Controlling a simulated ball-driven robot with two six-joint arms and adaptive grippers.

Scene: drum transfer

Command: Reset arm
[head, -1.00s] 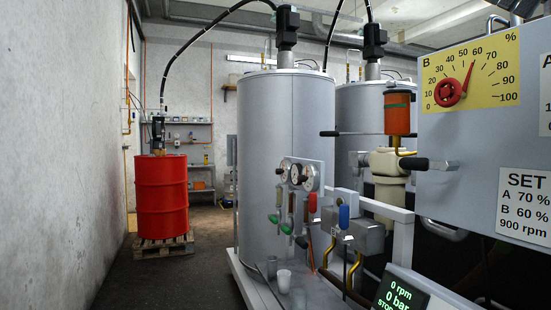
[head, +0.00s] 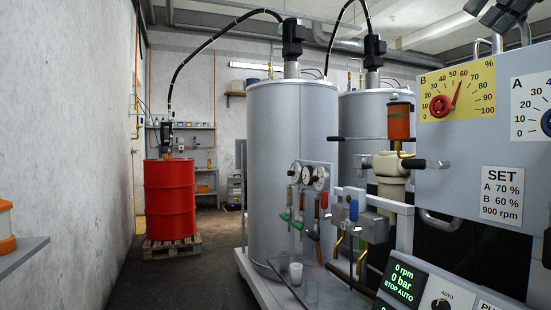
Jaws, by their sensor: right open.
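My right gripper (head: 507,15) shows at the top right corner of the head view, above the grey control cabinet (head: 455,180). Its dark finger pads are apart, and I see nothing between them. It is clear of the cabinet's red dial B (head: 441,105), whose pointer is near 60. The top of the gripper is cut off by the picture edge. My left gripper is not in view.
A red drum (head: 170,200) stands on a wooden pallet (head: 171,247) at the back left. Tall grey tanks (head: 292,170) stand mid-view. A grey shelf (head: 25,252) juts in at left. A display (head: 407,283) reads 0 rpm, 0 bar. The floor between drum and tanks is clear.

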